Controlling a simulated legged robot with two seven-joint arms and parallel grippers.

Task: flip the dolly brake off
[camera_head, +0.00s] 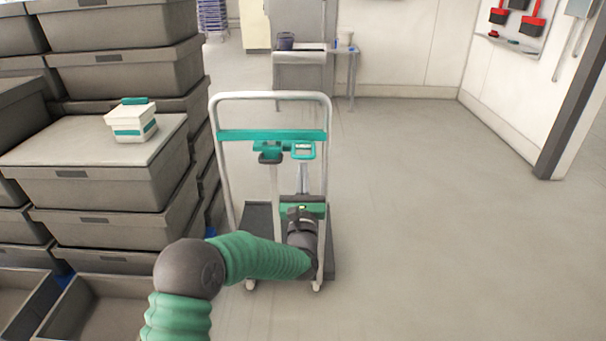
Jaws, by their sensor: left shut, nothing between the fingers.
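The dolly (228,175) stands upright ahead of me. It has a pale tubular frame, a green crossbar and a dark platform low down. My left arm reaches across its lower part from the left. My left gripper (300,211) is shut and empty, in front of the dolly's lower right side, by a green panel (317,210). I cannot tell whether it touches the dolly. I cannot make out the brake clearly; the arm and gripper cover part of the dolly's lower area. My right gripper is not in view.
Stacked grey crates (105,187) stand close on the left, with a white and green tub (131,121) on top. Two long-handled green-topped tools (303,151) stand at the dolly. A small table (300,65) is at the back. The floor on the right is clear.

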